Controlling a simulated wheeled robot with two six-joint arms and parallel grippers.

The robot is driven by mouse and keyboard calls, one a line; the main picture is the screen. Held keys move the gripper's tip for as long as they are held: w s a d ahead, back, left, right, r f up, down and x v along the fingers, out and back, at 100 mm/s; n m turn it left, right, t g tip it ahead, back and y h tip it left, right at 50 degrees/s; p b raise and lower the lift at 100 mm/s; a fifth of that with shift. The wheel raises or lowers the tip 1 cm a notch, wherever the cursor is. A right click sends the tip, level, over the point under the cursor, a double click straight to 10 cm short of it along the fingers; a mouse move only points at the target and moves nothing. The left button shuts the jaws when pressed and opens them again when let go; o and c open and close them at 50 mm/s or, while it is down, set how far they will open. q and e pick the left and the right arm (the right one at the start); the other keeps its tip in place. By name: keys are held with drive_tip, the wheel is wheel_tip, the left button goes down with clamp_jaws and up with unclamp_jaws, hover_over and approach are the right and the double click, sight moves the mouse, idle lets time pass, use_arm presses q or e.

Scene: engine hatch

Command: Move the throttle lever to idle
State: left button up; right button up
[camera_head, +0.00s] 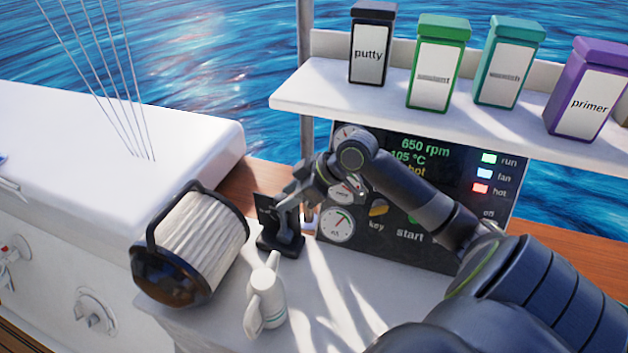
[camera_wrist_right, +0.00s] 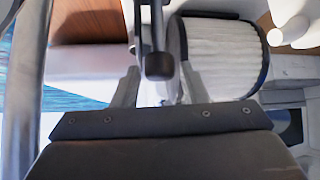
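The throttle (camera_head: 280,243) stands on the white counter in front of the instrument panel, a black base with a dark upright part; the gripper partly hides its lever. My right gripper (camera_head: 290,190) is at the top of the throttle. In the right wrist view, the lever's dark knob (camera_wrist_right: 160,67) sits between the two grey fingers of my right gripper (camera_wrist_right: 159,82), with what looks like a gap on both sides. The fingers look apart, not closed on the knob. My left gripper is not in view.
A pleated filter (camera_head: 200,240) with a black handle lies left of the throttle. A white bottle-like object (camera_head: 266,297) stands in front. The instrument panel (camera_head: 455,215) is behind my right arm; a shelf (camera_head: 300,93) with several labelled containers hangs above.

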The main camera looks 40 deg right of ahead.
drive_tip(key=v, duration=0.9)
drive_tip(key=shift+s, duration=0.15)
drive_tip(key=shift+d, duration=0.1)
idle(0.4)
